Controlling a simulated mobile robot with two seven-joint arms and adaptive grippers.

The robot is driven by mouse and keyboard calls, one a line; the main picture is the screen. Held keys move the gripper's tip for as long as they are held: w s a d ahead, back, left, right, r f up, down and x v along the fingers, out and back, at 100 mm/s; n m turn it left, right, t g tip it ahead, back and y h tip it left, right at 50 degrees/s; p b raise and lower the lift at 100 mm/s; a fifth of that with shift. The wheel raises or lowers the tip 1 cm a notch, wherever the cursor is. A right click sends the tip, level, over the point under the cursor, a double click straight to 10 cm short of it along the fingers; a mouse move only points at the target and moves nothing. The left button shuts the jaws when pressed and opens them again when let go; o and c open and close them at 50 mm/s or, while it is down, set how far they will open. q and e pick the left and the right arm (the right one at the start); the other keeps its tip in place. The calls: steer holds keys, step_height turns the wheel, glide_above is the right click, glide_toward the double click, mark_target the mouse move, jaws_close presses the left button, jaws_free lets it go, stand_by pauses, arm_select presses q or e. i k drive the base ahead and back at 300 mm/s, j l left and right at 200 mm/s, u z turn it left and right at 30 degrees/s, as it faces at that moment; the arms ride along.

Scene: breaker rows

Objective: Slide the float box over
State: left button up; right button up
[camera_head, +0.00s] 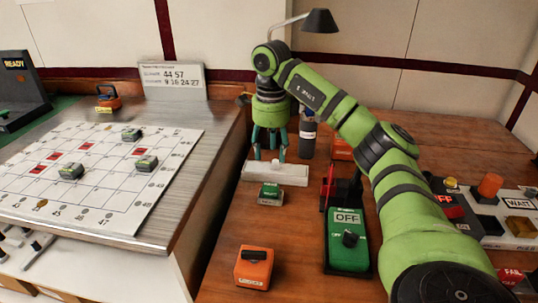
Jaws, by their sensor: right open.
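I cannot read a label that says which thing is the float box. An orange box (253,270) with a black top handle and a small pale label sits on the wooden table at the front. A small green box (270,194) with a pale label stands behind it. My right gripper (278,156) points down with its fingers apart, over a low white block (275,174) behind the green box. I cannot tell whether the fingertips touch the block. Nothing shows between the fingers. My left gripper is out of view.
A green OFF switch box (348,240) stands right of the orange box, beside a red and black holder. A grid board (95,200) with several small boxes lies on the left metal counter. Table between orange and green boxes is clear.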

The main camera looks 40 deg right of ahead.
mark_target(248, 275)
steer(key=z, duration=1.15)
